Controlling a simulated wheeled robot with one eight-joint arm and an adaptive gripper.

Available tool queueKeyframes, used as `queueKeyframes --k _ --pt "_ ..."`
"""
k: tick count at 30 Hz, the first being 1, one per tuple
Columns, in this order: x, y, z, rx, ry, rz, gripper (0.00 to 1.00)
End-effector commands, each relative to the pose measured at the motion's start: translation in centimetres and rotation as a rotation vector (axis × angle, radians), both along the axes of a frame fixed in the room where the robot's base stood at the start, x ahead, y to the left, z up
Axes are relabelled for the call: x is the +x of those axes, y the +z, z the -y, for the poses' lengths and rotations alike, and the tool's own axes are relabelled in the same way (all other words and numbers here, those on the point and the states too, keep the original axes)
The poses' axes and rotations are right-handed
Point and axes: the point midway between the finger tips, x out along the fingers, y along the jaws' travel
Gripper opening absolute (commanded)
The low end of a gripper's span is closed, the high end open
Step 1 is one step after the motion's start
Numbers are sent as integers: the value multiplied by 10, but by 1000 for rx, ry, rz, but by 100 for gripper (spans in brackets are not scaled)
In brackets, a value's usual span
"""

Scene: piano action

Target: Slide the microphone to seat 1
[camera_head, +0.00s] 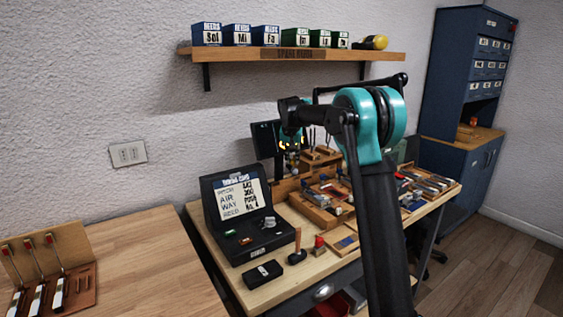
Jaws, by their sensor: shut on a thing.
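My gripper (292,158) hangs pointing down from the end of my arm, in front of a small dark screen at the back of the workbench. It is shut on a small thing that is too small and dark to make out. I cannot pick out the microphone with certainty, and no label for seat 1 is readable. A wooden stand (284,187) is just below and behind my gripper. I cannot tell whether the held thing touches it.
An open black case (255,242) with a printed card stands on the workbench (283,292). A small black box (262,274), a mallet (297,250) and wooden trays (318,213) lie near. A shelf (290,54) holds labelled boxes. My arm hides part of the bench.

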Motion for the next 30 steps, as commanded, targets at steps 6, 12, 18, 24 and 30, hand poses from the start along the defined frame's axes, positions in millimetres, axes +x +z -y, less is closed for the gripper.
queueKeyframes --k 6,12,18,24,30 --pt "4 0 5 0 1 1 0" --pt "4 0 5 0 1 1 24" --pt "4 0 5 0 1 1 41" --pt "4 0 5 0 1 1 41" --pt "-2 15 4 0 1 1 41"
